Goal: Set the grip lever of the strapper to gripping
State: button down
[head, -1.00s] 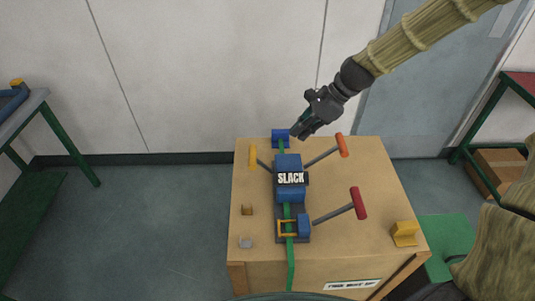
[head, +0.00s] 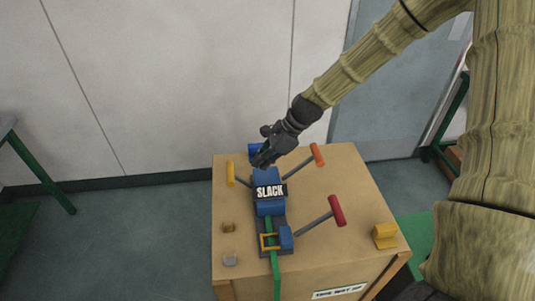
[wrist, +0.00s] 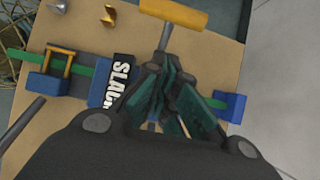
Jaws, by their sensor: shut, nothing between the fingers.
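The strapper (head: 269,208) is a blue tool on a crate, with a green strap (head: 276,270) through it and a sign reading SLACK (head: 270,192). It carries a yellow-handled lever (head: 231,174) at left, an orange-handled one (head: 318,155) at back right and a red-handled one (head: 337,211) at front right. Which is the grip lever is not marked. My gripper (head: 260,161) is shut and empty over the strapper's back part. In the wrist view, its dark green fingers (wrist: 165,92) hide part of the strapper, close to the shaft of the yellow lever (wrist: 174,14); contact cannot be told.
The crate top (head: 345,250) also holds a yellow bracket (head: 385,236) at right and small brass (head: 228,227) and grey (head: 230,261) pieces at front left. A blue block (head: 254,149) sits at its back edge. The wall (head: 170,80) stands behind. Open floor lies left.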

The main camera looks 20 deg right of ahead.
aim_at(241, 180)
jog(key=shift+x, duration=0.9)
jog(key=shift+w+a+f+p, duration=0.2)
jog(key=shift+a+p, duration=0.05)
jog(key=shift+a, duration=0.4)
jog(key=shift+w+a+f+p, duration=0.2)
jog(key=shift+a, duration=0.5)
jog(key=shift+w+a+f+p, duration=0.2)
jog(key=shift+a+p, duration=0.05)
jog(key=shift+a, duration=0.4)
